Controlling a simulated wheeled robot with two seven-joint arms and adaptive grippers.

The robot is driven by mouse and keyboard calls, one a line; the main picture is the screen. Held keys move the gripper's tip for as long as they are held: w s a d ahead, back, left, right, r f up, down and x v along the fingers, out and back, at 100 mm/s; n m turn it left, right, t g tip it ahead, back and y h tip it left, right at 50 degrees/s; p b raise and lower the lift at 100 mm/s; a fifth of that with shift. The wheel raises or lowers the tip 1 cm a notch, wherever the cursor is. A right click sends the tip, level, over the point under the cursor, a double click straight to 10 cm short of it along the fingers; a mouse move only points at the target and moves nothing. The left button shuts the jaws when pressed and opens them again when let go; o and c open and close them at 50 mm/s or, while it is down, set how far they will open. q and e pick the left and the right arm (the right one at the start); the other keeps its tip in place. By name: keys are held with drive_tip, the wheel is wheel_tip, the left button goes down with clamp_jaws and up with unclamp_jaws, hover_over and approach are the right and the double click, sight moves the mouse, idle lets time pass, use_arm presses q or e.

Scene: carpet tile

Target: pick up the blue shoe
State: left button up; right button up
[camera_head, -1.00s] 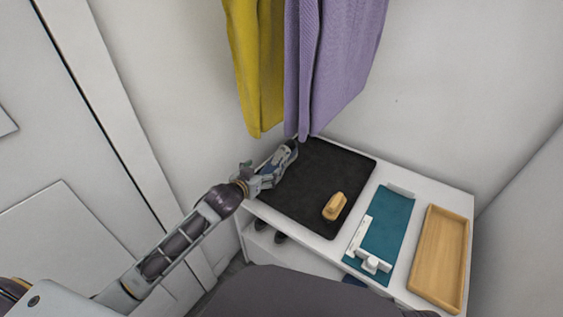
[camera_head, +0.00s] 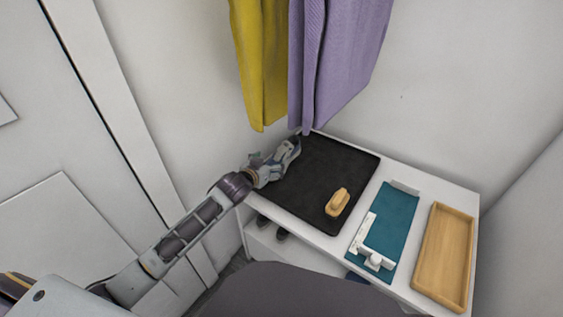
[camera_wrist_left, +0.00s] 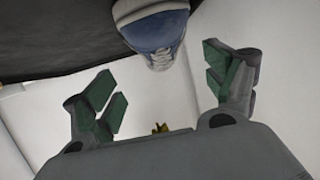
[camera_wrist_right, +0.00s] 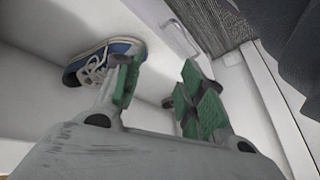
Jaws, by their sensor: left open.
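In the head view my left gripper (camera_head: 275,163) is at the mat's left edge; shoe and fingers are hard to tell apart there. Another blue shoe (camera_wrist_right: 122,48) with white laces lies on a white surface in the right wrist view. My right gripper (camera_wrist_right: 158,88) is open and empty in front of it, one finger partly covering it.
A wooden-handled brush (camera_head: 338,202) lies on the mat. A teal mat (camera_head: 393,222) with white items and a wooden tray (camera_head: 446,250) are to the right. Yellow (camera_head: 259,70) and purple (camera_head: 338,60) cloths hang above the back. Dark shoe tips (camera_head: 281,235) show on the lower shelf.

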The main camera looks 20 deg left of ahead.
sight(277, 156)
use_arm(q)
drive_tip(key=shift+b+x, duration=0.35)
drive_tip(key=shift+x, duration=1.7)
drive_tip(key=shift+b, duration=0.3)
use_arm(e)
drive_tip(key=f, duration=0.2)
drive_tip(key=a+f, duration=0.1)
drive_tip(key=shift+f, duration=0.35)
drive_tip(key=shift+r, duration=0.1)
use_arm(q)
drive_tip(key=shift+w, duration=0.15)
